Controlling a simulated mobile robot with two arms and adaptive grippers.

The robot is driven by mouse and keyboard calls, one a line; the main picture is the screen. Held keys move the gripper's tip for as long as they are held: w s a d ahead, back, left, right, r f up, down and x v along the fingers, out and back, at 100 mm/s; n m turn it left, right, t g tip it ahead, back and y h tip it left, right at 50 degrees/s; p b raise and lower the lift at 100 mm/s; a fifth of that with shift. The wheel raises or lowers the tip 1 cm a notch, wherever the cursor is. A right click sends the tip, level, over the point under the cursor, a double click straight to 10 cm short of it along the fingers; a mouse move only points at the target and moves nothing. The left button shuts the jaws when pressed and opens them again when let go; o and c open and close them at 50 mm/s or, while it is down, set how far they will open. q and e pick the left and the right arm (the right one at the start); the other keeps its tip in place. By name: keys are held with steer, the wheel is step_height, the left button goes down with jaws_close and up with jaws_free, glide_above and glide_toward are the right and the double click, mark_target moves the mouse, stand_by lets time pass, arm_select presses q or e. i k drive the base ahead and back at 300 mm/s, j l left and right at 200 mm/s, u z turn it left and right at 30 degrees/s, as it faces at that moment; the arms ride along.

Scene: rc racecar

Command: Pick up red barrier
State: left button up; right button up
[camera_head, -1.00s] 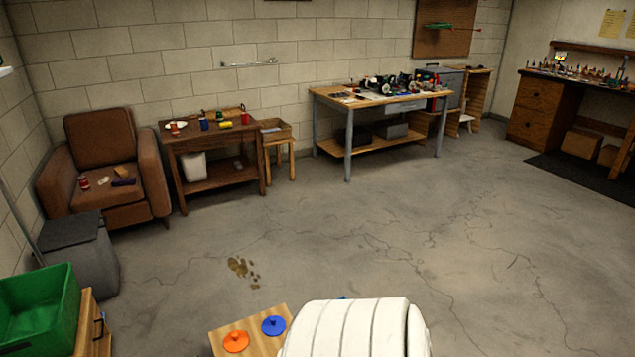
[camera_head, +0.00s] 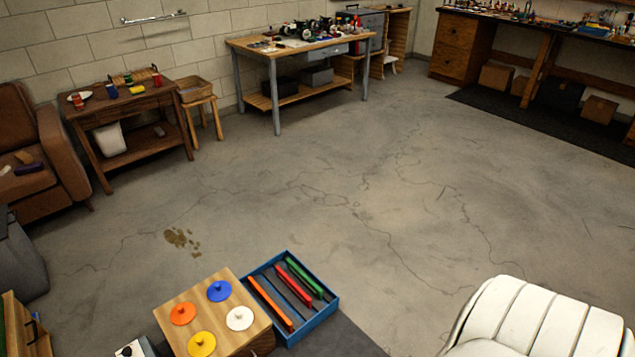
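A red bar (camera_head: 292,285), which fits the red barrier, lies in a blue-rimmed tray (camera_head: 319,319) at the bottom centre of the head view. It lies between a green bar (camera_head: 305,277) on its right and a dark blue-grey bar (camera_head: 287,295) on its left. An orange bar (camera_head: 270,303) lies at the tray's left side. The bars lie slanted, roughly parallel to each other. Neither of my grippers is in view.
A wooden block (camera_head: 224,296) with orange, blue, white and yellow knobbed discs stands left of the tray. A white ribbed, seat-like thing (camera_head: 545,320) fills the lower right. Cracked concrete floor (camera_head: 340,190) lies clear beyond. Workbench (camera_head: 300,45), side table (camera_head: 130,125) and brown armchair (camera_head: 40,160) stand farther back.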

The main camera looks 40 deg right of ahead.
mark_target(299, 292)
steer(key=z, duration=1.15)
steer(key=i, duration=0.1)
